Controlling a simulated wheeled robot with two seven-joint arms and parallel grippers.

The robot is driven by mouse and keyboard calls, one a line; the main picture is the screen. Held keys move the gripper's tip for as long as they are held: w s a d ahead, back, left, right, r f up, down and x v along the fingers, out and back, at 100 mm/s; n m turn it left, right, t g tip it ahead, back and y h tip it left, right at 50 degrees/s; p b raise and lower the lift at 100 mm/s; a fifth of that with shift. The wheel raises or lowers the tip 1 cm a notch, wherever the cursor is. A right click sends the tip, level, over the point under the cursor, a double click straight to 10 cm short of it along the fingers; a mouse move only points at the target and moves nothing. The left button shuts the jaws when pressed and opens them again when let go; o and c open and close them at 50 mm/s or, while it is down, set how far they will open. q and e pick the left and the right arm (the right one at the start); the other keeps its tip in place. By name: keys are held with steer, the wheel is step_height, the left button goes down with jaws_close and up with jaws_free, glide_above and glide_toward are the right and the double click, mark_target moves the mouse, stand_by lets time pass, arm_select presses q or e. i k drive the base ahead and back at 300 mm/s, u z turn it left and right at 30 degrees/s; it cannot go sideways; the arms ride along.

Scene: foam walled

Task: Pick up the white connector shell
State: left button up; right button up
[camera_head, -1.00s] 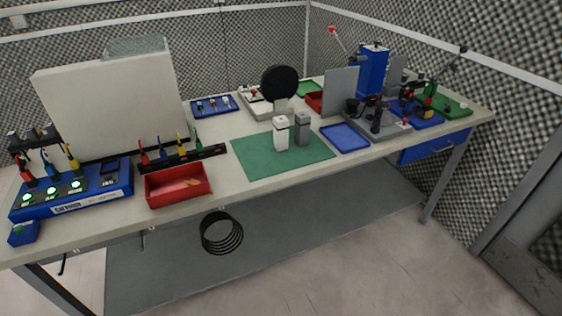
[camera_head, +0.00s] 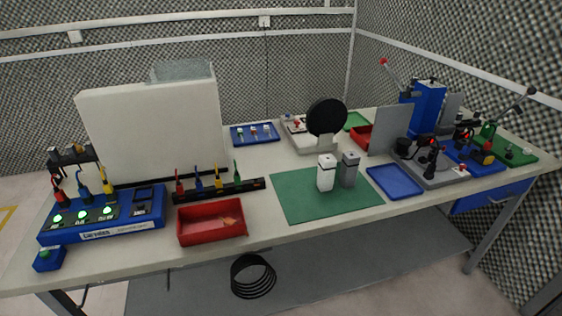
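The white connector shell (camera_head: 326,174) stands upright on the green mat (camera_head: 291,204) near the middle of the workbench. A grey connector shell (camera_head: 348,170) of similar shape stands upright just to its right. I cannot tell whether the two touch. Neither of my grippers shows in the head view.
A red bin (camera_head: 212,236) lies left of the mat and a blue tray (camera_head: 394,181) lies right of it. A screwdriver rack (camera_head: 218,191), a black disc on a stand (camera_head: 326,117) and a grey upright panel (camera_head: 391,130) stand nearby. The mat's left part is clear.

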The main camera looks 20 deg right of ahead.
mark_target(327, 163)
steer(key=z, duration=0.1)
steer(key=i, duration=0.9)
steer(key=z, duration=0.55)
